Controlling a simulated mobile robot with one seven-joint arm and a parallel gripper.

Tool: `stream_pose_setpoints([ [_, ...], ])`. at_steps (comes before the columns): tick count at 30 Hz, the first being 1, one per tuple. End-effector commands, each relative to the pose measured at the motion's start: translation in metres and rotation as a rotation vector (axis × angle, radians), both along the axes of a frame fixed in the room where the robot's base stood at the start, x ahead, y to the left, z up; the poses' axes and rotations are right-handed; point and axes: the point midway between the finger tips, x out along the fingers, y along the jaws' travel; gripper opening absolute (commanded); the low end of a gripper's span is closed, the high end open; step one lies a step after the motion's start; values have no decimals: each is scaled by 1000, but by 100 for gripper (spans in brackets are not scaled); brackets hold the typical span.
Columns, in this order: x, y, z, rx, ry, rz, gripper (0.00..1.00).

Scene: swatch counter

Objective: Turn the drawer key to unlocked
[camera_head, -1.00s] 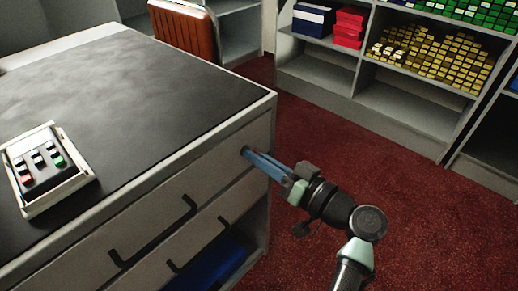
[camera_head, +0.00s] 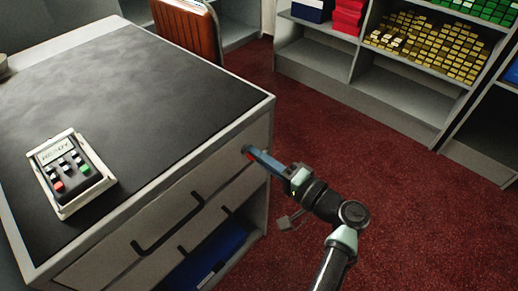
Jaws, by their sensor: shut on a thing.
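The drawer key (camera_head: 249,155) is a small red piece at the right end of the upper drawer front (camera_head: 215,185), mostly hidden by my fingers. My gripper (camera_head: 252,153) reaches the drawer front from the right and is shut on the key. Its blue-grey fingers are seen edge-on, rolled onto their side. The upper drawer has a black bar handle (camera_head: 168,226) and looks closed. The lock face and any marks on it are hidden or too small to read.
A keypad device (camera_head: 70,172) with coloured buttons lies on the dark countertop (camera_head: 130,100). A blue item (camera_head: 212,258) shows low in the counter. A brown case (camera_head: 188,30) stands behind the counter. Shelves (camera_head: 390,100) stand at the back right. Red carpet (camera_head: 420,220) is clear on the right.

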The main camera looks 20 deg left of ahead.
Motion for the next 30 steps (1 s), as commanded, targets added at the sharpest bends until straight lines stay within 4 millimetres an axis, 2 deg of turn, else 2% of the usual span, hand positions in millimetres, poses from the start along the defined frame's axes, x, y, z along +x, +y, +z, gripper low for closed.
stream_pose_setpoints([
  [10,0,0,0,50,138,2,0],
  [27,0,0,-1,60,166,2,0],
  [28,0,0,-1,60,166,2,15],
  [30,0,0,-1,60,166,2,28],
])
